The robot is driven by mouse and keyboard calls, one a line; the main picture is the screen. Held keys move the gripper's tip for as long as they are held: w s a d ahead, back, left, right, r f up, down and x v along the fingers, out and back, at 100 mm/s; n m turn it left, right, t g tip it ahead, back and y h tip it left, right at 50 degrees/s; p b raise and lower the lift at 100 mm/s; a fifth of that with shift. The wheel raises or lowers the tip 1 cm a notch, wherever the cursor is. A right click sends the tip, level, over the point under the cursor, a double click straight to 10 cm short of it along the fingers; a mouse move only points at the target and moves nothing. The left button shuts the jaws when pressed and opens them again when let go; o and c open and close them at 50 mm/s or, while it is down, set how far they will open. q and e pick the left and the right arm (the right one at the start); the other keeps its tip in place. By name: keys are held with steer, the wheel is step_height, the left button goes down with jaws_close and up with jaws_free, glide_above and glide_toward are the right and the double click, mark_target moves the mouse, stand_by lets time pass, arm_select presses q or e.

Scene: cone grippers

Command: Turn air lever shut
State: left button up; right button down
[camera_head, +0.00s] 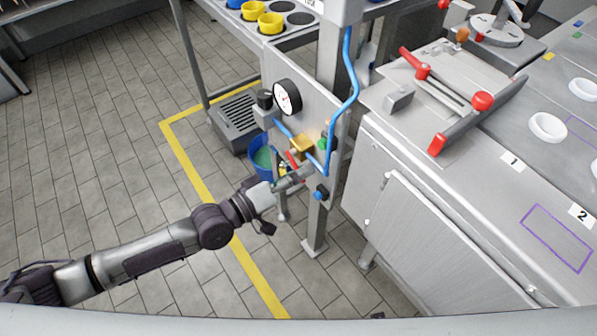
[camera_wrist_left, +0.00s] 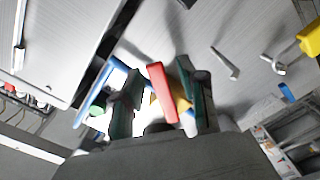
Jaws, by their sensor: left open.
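The air lever (camera_head: 292,159) is a small red handle by a yellow valve body (camera_head: 302,146) on a grey panel. My left gripper (camera_head: 297,175) is at the lever, low on the panel. In the left wrist view the red lever (camera_wrist_left: 161,92) shows between the two dark fingers of the left gripper (camera_wrist_left: 160,82), with gaps on both sides. The fingers are open, and I cannot tell whether either touches the lever. The yellow valve part (camera_wrist_left: 180,98) is partly hidden behind the lever and the right-hand finger. My right gripper is not in view.
A round gauge (camera_head: 287,97) sits above the valve, and a blue hose (camera_head: 349,85) loops down beside the post. A blue bucket (camera_head: 263,160) stands behind the gripper. A steel counter (camera_head: 387,143) is close on the right. The tiled floor on the left is clear.

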arm_select(q)
jaws_close()
